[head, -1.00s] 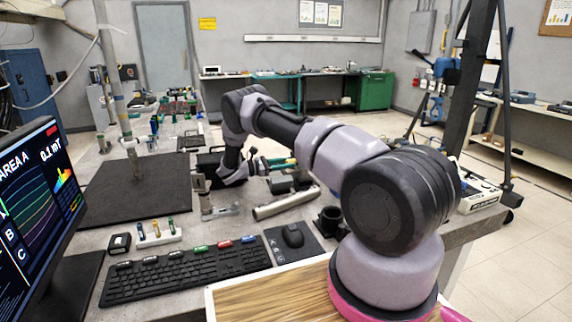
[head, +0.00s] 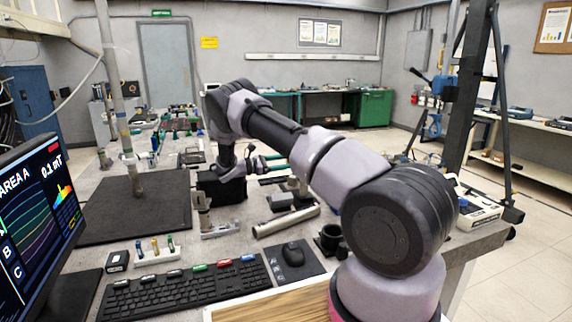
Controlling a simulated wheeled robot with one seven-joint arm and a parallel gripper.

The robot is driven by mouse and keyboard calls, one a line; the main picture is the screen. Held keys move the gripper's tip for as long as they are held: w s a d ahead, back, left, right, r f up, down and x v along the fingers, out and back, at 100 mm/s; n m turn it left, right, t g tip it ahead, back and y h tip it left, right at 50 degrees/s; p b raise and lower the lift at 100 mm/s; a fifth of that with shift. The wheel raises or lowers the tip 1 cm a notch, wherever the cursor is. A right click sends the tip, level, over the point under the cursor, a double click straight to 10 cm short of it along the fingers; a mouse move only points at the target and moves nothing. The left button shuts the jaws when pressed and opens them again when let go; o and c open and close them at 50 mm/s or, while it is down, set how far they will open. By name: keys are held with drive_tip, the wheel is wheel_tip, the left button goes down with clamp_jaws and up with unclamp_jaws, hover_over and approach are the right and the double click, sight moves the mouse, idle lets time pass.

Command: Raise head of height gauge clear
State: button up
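A small grey upright on a flat metal base (head: 204,212) stands on the table in front of my gripper; it looks like the height gauge, but its head is too small to make out. My gripper (head: 229,172) hangs down behind and right of this upright, at the end of my bent arm. It is above or close to a black block (head: 222,190). Its fingertips are too small and dark to read, so I cannot tell whether they are open, shut or touching anything.
A grey cylinder (head: 286,221) lies to the right. A keyboard (head: 185,287), a mouse (head: 293,254) and a monitor (head: 38,215) are nearer. A dark mat (head: 125,215) with a pole (head: 128,150) lies left. Several small parts stand farther back.

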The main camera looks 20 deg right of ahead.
drive_tip(key=shift+d, duration=0.1)
drive_tip(key=a, duration=1)
drive_tip(key=shift+a, duration=0.4)
drive_tip(key=s+d+r+m+g+y, duration=0.1)
drive_tip(key=s+d+r+m+y, duration=0.3)
drive_tip(key=r, duration=0.3)
drive_tip(key=s+d+r+m+y, duration=0.1)
drive_tip(key=s+r+m+y, duration=0.1)
drive_tip(key=s+r+y, duration=0.35)
drive_tip(key=s+d+r+m+g+y, duration=0.1)
drive_tip(key=s+d+r+m+y, duration=0.2)
drive_tip(key=s+r, duration=0.4)
drive_tip(key=s+a+r+m+t+y, duration=0.2)
drive_tip(key=s+r+m+t, duration=0.1)
drive_tip(key=s, duration=0.5)
drive_tip(key=s+a+r+m+t+y, duration=0.3)
drive_tip(key=s+r, duration=0.1)
drive_tip(key=s, duration=0.5)
drive_tip(key=s+a+r+m+t+y, duration=0.2)
drive_tip(key=s+a+r+m+t, duration=0.1)
drive_tip(key=s, duration=0.5)
drive_tip(key=shift+s+r+m, duration=0.4)
drive_tip(key=shift+r+m, duration=0.2)
drive_tip(key=shift+r, duration=0.25)
drive_tip(key=shift+y, duration=0.25)
